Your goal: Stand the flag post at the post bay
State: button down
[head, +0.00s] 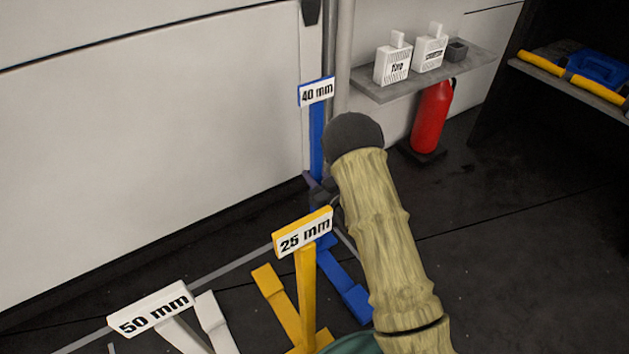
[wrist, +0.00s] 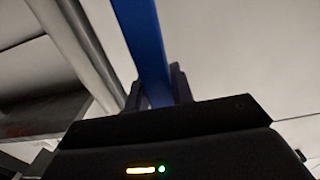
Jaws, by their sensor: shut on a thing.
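The blue post (head: 317,140) stands about upright against the pale wall panel, with a "40 mm" sign (head: 316,91) on top. Its blue feet (head: 344,285) show on the dark floor, partly hidden behind the yellow post. My gripper (head: 318,187) is at the post's lower shaft, mostly hidden behind my arm. In the wrist view, my gripper (wrist: 157,88) has its fingers on both sides of the blue shaft (wrist: 144,40), shut on it. Pale lines (head: 230,265) mark the floor around the posts. Whether they are the post bay, I cannot tell.
A yellow post with a "25 mm" sign (head: 303,232) stands close in front of the blue one. A white "50 mm" post (head: 152,310) is at lower left. A shelf (head: 415,84) and a red extinguisher (head: 433,115) are behind right. Floor at right is clear.

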jog(key=shift+f, duration=0.25)
jog(key=c, duration=1.2)
grip_release()
jog(key=shift+r, duration=0.1)
jog(key=shift+s+d+p, duration=0.2)
jog(key=shift+s+p, duration=0.05)
jog(key=shift+p, duration=0.05)
jog(key=p+v, duration=0.5)
jog(key=v, duration=0.6)
jog(key=shift+s, duration=0.15)
jog(key=shift+d, duration=0.15)
